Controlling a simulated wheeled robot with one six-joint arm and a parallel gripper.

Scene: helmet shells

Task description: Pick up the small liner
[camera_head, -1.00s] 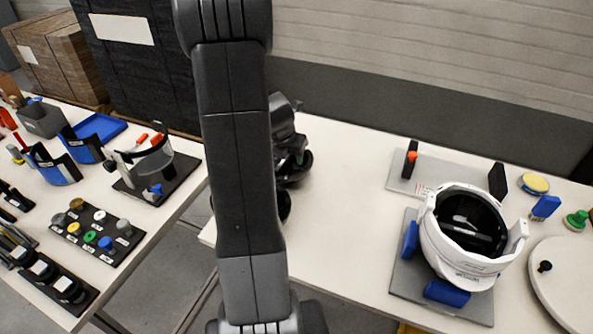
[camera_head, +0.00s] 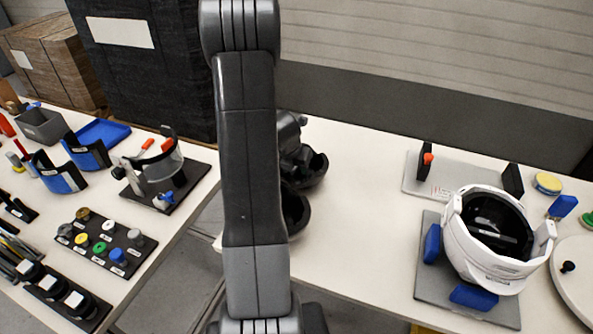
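Two curved blue-and-dark pieces that look like liners stand on the left table: a nearer one (camera_head: 58,174) and one a little further back (camera_head: 87,151). Their small labels are unreadable, so I cannot tell which is the small liner. Both are well to the left of my arm and nothing touches them. Dark rounded parts (camera_head: 308,166), which seem to be my wrist and gripper, show beside and behind my upright arm link, over the right table's left end. The link hides much of them. I cannot see fingertips or whether anything is held.
The left table also holds a visor-like stand (camera_head: 165,185), a rack of coloured knobs (camera_head: 104,243), a blue tray (camera_head: 104,132) and a grey bin (camera_head: 41,125). A white helmet shell (camera_head: 492,240) sits on the right table. A floor gap separates the tables.

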